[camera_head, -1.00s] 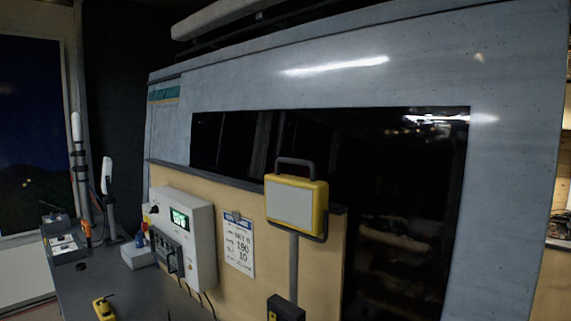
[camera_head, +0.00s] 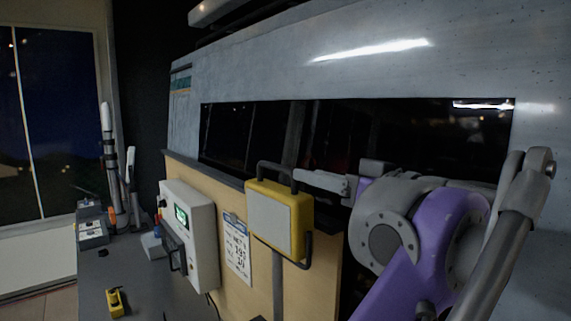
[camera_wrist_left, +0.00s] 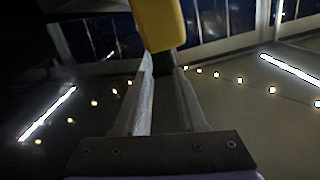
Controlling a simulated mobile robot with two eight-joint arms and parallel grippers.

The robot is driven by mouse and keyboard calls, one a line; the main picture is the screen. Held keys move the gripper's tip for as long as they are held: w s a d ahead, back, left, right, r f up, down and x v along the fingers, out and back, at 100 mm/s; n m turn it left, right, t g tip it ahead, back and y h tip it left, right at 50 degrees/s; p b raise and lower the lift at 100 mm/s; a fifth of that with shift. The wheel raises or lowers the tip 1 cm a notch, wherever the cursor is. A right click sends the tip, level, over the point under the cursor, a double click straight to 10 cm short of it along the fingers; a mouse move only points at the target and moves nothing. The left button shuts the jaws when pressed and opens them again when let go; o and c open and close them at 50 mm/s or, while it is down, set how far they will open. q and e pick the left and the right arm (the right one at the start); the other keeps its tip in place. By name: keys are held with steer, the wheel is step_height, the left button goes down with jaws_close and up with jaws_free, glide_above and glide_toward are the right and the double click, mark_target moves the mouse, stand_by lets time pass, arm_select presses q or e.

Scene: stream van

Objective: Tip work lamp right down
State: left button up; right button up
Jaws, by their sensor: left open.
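The work lamp (camera_head: 276,225) has a yellow body, a pale front panel, a dark top handle and a dark bracket. It stands upright on a grey post (camera_head: 277,285) at the wooden panel. My left gripper (camera_head: 302,177) is open, its fingertips at the right side of the lamp's handle in the head view. In the left wrist view the yellow lamp body (camera_wrist_left: 158,22) is just beyond the fingertips (camera_wrist_left: 163,68), with a dark part between them. I cannot tell whether they touch. My right gripper is not in view.
A white control box (camera_head: 190,235) with a green display and a paper chart (camera_head: 237,248) are left of the lamp. A grey worktop (camera_head: 140,285) carries a small yellow device (camera_head: 115,302). A dark window (camera_head: 250,135) lies behind. My purple arm fills the right side.

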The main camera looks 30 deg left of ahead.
mark_target(265, 165)
arm_select(q)
steer(key=a, duration=0.1)
steer(key=s+a, duration=0.1)
steer(key=a, duration=0.1)
steer(key=shift+s+r, duration=0.3)
steer(key=shift+r, duration=0.05)
steer(key=x, duration=0.3)
steer(key=w+x, duration=0.1)
steer(key=x, duration=0.2)
steer(key=shift+w+f, duration=0.1)
steer(key=shift+f, duration=0.1)
steer(key=shift+a+r, duration=0.1)
steer(key=shift+a, duration=0.4)
steer(key=shift+w, duration=0.1)
jaws_close()
